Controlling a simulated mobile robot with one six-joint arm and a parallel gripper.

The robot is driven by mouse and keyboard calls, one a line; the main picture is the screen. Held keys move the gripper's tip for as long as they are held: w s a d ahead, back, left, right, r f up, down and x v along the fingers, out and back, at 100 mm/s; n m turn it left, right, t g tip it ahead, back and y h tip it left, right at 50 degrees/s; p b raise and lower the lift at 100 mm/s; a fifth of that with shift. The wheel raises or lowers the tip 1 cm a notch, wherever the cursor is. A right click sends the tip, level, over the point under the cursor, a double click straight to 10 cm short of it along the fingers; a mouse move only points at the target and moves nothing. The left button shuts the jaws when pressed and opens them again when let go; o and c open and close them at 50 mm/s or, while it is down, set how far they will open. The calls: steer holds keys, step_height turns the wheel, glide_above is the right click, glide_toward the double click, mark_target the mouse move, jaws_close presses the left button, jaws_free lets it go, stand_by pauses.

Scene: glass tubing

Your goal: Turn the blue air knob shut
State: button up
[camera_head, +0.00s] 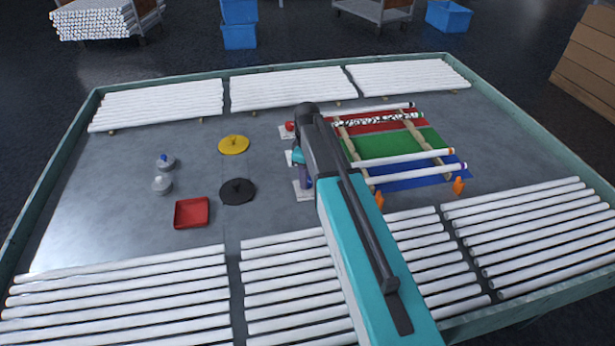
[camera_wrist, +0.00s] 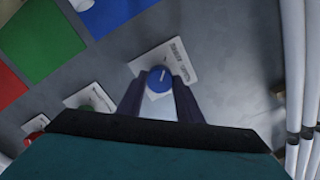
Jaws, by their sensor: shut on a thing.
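The blue air knob (camera_wrist: 160,79) is round with a pale pointer line on top. It sits on a white labelled plate (camera_wrist: 181,60) in the wrist view. My gripper (camera_wrist: 159,88) has its two dark fingers on either side of the knob, shut on it. In the head view my arm covers the knob, and only part of its white plate (camera_head: 301,192) shows beside the arm. The red knob also shows in the head view (camera_head: 290,126).
Red, green (camera_head: 385,145) and blue mats lie right of my arm, with white tubes on wooden rails (camera_head: 355,153). Orange pegs (camera_head: 458,187) stand nearby. A yellow disc (camera_head: 234,145), a black disc (camera_head: 238,191) and a red tray (camera_head: 192,212) lie left. Tube rows line the table.

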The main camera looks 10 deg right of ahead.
steer(key=shift+n, duration=0.3)
steer(key=o, duration=1)
steer(key=shift+o, duration=0.2)
steer(key=shift+r, duration=0.15)
step_height(320, 180, up, 14)
steer(key=b, duration=0.2)
steer(key=shift+f, duration=0.25)
stand_by(0.6)
